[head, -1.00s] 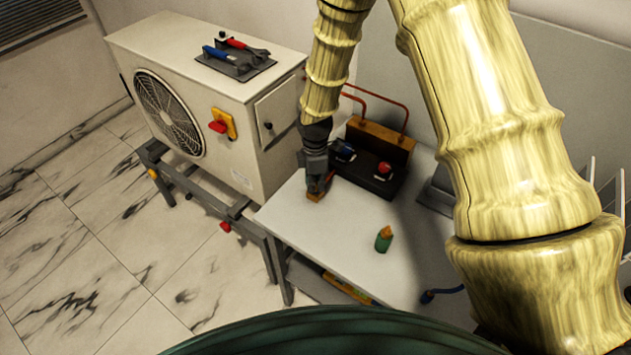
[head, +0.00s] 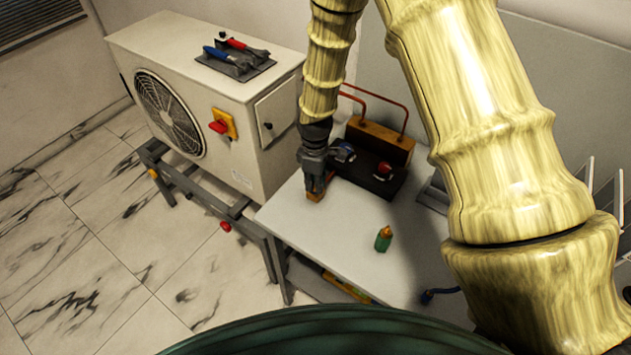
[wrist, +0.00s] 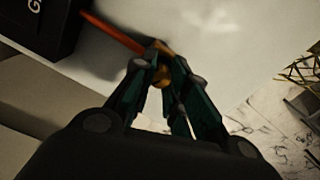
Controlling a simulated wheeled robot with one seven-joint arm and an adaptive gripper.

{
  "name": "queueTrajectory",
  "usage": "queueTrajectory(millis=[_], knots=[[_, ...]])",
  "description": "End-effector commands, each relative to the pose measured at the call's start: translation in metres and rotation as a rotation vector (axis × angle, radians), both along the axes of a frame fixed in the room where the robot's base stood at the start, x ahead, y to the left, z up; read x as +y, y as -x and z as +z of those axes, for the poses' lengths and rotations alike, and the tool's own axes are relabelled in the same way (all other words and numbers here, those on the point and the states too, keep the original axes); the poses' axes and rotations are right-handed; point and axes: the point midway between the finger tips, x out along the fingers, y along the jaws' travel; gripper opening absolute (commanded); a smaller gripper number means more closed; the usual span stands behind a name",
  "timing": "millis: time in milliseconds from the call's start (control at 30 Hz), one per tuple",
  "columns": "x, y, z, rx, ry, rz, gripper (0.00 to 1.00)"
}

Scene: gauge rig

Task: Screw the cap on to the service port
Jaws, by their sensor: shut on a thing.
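My gripper (head: 317,188) points down over the left part of the white table. In the wrist view its dark green fingers (wrist: 165,78) are shut on a small brass-coloured piece, which looks like the cap (wrist: 162,76). An orange-red pipe (wrist: 112,33) runs from a black block to the fingertips and meets the brass there. The service port is not distinct; the fingers hide where cap and pipe end meet, so I cannot tell how they are seated. In the head view an orange-brown part (head: 316,196) shows under the fingers.
A black block with blue and red knobs (head: 372,177) stands close behind my gripper. A green bottle with an orange tip (head: 384,239) stands on the white table (head: 335,240). A large white fan unit (head: 215,100) stands left. The table front is mostly clear.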

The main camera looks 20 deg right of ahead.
Motion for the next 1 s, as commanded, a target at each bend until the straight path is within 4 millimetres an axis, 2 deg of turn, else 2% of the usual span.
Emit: queueTrajectory(millis=[167,533,900,1000], knots=[[-0.0002,-0.0003,0.0003,0.0,0.0,-0.028,0.0],[0.0,-0.0002,0.0003,-0.001,0.0,-0.422,0.0],[-0.0001,-0.0002,0.0001,-0.001,0.0,-0.46,0.0],[-0.0003,-0.0001,0.0005,0.0,0.001,-0.524,0.0]])
